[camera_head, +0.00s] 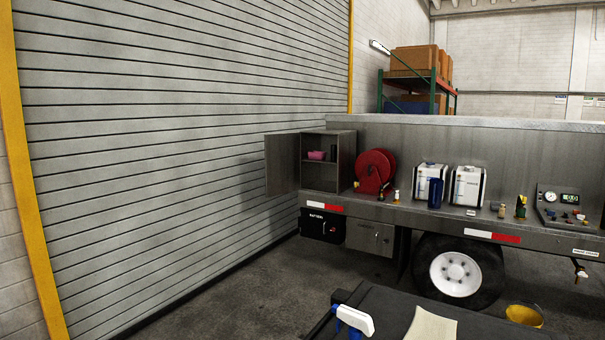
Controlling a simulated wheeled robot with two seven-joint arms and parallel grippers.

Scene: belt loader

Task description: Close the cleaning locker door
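The cleaning locker (345,158) is a grey metal box at the left end of the truck's side deck. Its door (281,164) stands open, swung out to the left. Inside, a pink item (317,155) and a dark item lie on a shelf; the lower compartment looks empty. Neither of my grippers shows in the head view, so whether they hold anything cannot be seen.
A red hose reel (375,172) stands right of the locker, then two white containers (467,186) and a gauge panel (563,207). A dark surface with a spray bottle (354,320) is in front. A yellow bucket (524,315) is at lower right. Floor before the locker is clear.

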